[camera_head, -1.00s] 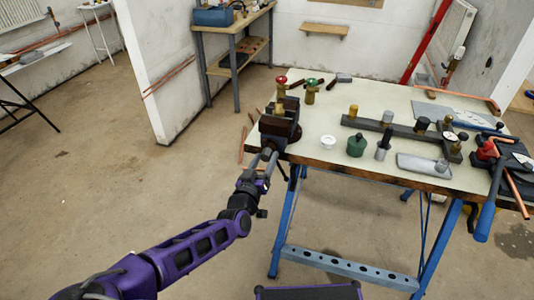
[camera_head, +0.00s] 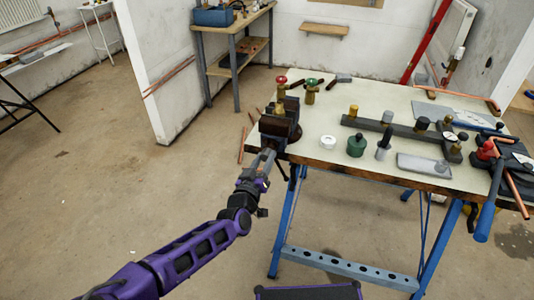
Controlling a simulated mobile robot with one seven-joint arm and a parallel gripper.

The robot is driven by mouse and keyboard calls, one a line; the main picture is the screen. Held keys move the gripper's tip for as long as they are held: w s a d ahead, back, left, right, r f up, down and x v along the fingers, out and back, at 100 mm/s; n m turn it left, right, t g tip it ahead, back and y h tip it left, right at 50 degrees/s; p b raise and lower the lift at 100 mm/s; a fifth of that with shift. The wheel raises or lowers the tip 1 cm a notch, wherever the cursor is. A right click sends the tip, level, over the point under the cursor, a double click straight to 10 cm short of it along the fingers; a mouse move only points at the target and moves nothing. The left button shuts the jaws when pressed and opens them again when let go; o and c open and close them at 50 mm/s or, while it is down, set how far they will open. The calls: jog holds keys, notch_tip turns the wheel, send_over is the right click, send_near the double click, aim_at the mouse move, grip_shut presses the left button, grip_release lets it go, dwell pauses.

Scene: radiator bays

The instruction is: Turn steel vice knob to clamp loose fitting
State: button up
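The dark vice (camera_head: 280,128) is mounted at the left front corner of the workbench. Its jaws stand upright, and a small brownish piece shows at them, too small to identify surely as the loose fitting. My gripper (camera_head: 264,160) is just in front of the vice, low at the bench edge, with its grey fingers pointing up towards the vice's front. The steel knob cannot be made out apart from the grey fingers. Whether the fingers are shut on it cannot be told.
Blue legs (camera_head: 286,222) stand below. Floor to the left is free.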

grip_shut()
jog(key=m, duration=0.8)
jog(key=shift+m, duration=0.3)
jog(key=m, duration=0.8)
jog(key=o, duration=0.8)
grip_release()
jog(key=shift+m, duration=0.4)
